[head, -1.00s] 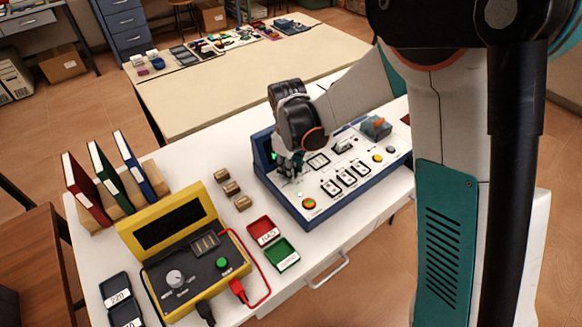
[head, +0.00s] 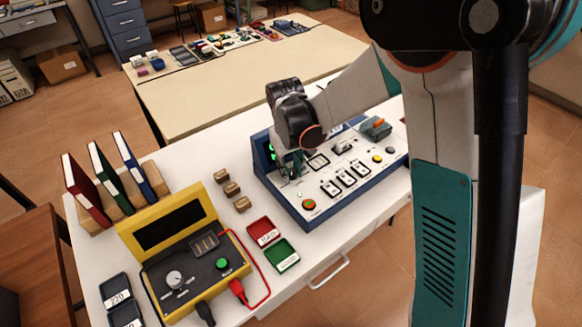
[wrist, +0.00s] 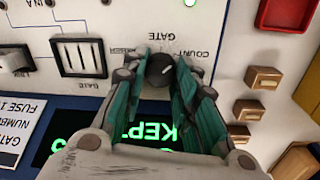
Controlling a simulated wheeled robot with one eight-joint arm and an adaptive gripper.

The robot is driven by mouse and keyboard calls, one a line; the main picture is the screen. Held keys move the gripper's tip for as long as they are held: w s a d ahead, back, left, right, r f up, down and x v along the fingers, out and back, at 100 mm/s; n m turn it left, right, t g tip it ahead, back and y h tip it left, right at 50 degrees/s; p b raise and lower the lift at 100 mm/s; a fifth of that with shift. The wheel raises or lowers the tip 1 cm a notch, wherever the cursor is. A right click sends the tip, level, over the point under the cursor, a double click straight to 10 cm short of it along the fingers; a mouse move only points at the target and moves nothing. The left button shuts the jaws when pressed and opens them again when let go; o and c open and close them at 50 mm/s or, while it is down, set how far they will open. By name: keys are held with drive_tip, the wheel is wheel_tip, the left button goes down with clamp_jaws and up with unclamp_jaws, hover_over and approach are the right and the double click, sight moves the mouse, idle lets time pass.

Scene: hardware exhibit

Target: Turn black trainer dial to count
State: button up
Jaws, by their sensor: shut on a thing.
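The black trainer dial (wrist: 159,70) is a small round knob with a white mark, on the white panel of the blue-framed trainer (head: 308,218). In the wrist view its mark points up and right, toward the side with the COUNT label (wrist: 193,54). A GATE label (wrist: 166,37) stands above it; another small label is on its left. My gripper (wrist: 160,78) has its teal fingers on both sides of the dial and is shut on it. In the head view my gripper (head: 292,168) is at the trainer's left end and hides the dial.
A green-lit display (wrist: 150,137) stands close by the gripper. Switches (head: 344,181) and buttons lie to the right on the panel. Small wooden blocks (head: 232,189), a red tray (head: 262,231), a green tray (head: 282,256) and a yellow tester (head: 180,255) stand left of the trainer.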

idle(0.3)
drive_tip(key=o, duration=1)
drive_tip(key=shift+o, duration=0.2)
drive_tip(key=shift+r, duration=0.1)
wheel_tip(320, 180, up, 12)
drive_tip(key=shift+s+a, duration=0.15)
drive_tip(key=shift+a, duration=0.15)
drive_tip(key=s+d+r+m+t, duration=0.1)
drive_tip(key=s+d+r, duration=0.2)
drive_tip(key=d+r, duration=0.35)
drive_tip(key=s+d+m+t, duration=0.1)
drive_tip(key=s+d+t, duration=0.2)
drive_tip(key=s+d, duration=0.2)
drive_tip(key=s+d+m+t, duration=0.2)
drive_tip(key=s+d, duration=0.4)
drive_tip(key=s, duration=0.6)
drive_tip(key=shift+s+r+t+y, duration=0.3)
drive_tip(key=shift+r+t, duration=0.15)
drive_tip(key=shift+t, duration=0.05)
